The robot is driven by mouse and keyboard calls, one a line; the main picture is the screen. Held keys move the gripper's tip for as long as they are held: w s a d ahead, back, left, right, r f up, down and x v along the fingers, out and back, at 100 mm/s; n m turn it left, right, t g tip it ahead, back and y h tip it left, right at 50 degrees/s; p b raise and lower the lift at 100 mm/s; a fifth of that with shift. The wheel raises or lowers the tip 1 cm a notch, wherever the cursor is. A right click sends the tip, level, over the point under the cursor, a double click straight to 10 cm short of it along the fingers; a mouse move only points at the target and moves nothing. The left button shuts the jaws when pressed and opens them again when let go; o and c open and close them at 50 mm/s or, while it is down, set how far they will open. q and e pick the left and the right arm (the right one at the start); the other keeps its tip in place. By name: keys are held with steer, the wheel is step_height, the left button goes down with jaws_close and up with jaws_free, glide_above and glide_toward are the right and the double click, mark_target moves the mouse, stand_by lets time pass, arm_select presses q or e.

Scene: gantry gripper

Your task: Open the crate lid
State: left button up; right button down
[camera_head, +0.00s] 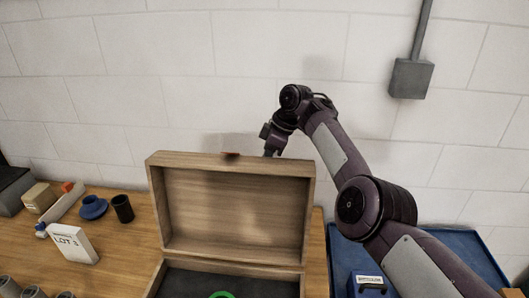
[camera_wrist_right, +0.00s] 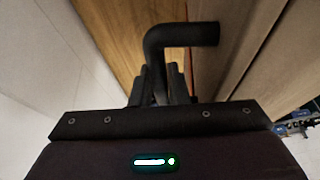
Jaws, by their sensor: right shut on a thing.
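The wooden crate (camera_head: 232,264) stands on the table with its lid (camera_head: 235,210) raised roughly upright, so the lid's hollow inner face and part of the dark crate interior show. A small reddish tab (camera_head: 230,154) sits at the lid's top edge. My right gripper (camera_head: 269,152) is at the lid's top edge, right of the tab, its tips partly hidden behind the lid. In the wrist view my right gripper (camera_wrist_right: 157,85) is shut on a black bent bar (camera_wrist_right: 182,35), which reaches towards a wooden surface; its attachment is unclear. My left gripper is out of view.
A green ring (camera_head: 221,295) shows inside the crate. Left are a white box (camera_head: 74,244), a dark cup (camera_head: 122,208) and a blue object (camera_head: 93,207). A blue tray (camera_head: 455,250) holding a blue box (camera_head: 370,285) is right. A wall stands behind.

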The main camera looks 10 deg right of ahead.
steer(key=shift+f, duration=0.2)
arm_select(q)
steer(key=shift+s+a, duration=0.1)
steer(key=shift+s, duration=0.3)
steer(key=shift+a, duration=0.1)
arm_select(e)
steer(key=shift+s, duration=0.1)
